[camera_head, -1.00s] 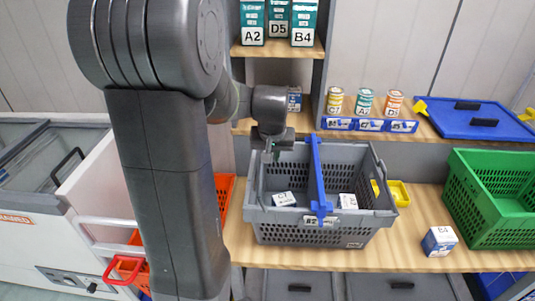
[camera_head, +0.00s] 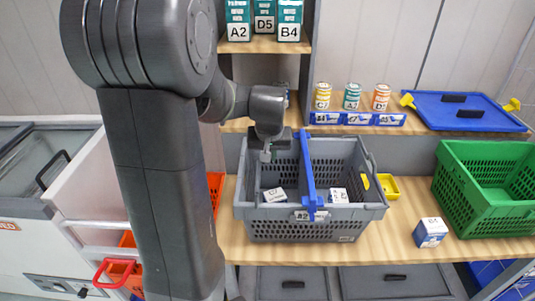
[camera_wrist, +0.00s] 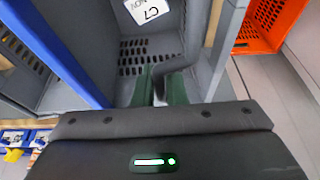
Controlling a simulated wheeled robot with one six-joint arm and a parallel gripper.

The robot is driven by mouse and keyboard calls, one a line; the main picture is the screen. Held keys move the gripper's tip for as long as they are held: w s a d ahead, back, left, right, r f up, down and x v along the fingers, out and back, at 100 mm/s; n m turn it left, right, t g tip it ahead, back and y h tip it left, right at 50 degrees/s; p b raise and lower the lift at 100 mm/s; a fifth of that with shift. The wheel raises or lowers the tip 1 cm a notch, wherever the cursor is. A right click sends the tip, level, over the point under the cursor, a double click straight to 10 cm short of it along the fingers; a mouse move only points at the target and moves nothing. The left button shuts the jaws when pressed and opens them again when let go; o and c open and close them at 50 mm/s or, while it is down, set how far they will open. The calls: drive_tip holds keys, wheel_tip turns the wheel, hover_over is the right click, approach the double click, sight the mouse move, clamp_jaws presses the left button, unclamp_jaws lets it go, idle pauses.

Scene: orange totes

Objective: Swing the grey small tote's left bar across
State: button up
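The grey small tote (camera_head: 300,229) stands on the wooden shelf. A blue bar (camera_head: 308,175) lies across its middle and shows at the left in the wrist view (camera_wrist: 62,45). A grey bent bar (camera_wrist: 191,38) runs along a side wall of the tote in the wrist view and reaches down to my fingertips. My gripper (camera_head: 267,153) is over the tote's back left part. In the wrist view its green fingertips (camera_wrist: 161,86) stand apart, one on each side of the grey bar's near end; contact is unclear.
A green crate (camera_head: 488,205) and a blue-white box (camera_head: 430,232) are to the right on the shelf. A small yellow bin (camera_head: 389,186) is close to the tote's right side. Cans (camera_head: 352,96) and a blue lid (camera_head: 468,112) lie on the shelf behind. An orange crate (camera_wrist: 262,22) is beside the tote.

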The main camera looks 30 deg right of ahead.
drive_tip(key=shift+s+d+f, duration=0.25)
drive_tip(key=shift+d+f, duration=0.2)
drive_tip(key=shift+f, duration=0.15)
drive_tip(key=shift+s+d+f+b, duration=0.3)
drive_tip(key=shift+d+f+b, duration=0.2)
drive_tip(key=shift+f+b, duration=0.35)
drive_tip(key=o, duration=1)
drive_tip(key=shift+r, duration=0.1)
drive_tip(key=shift+o, duration=0.2)
wheel_tip(320, 180, up, 10)
drive_tip(key=p, duration=0.7)
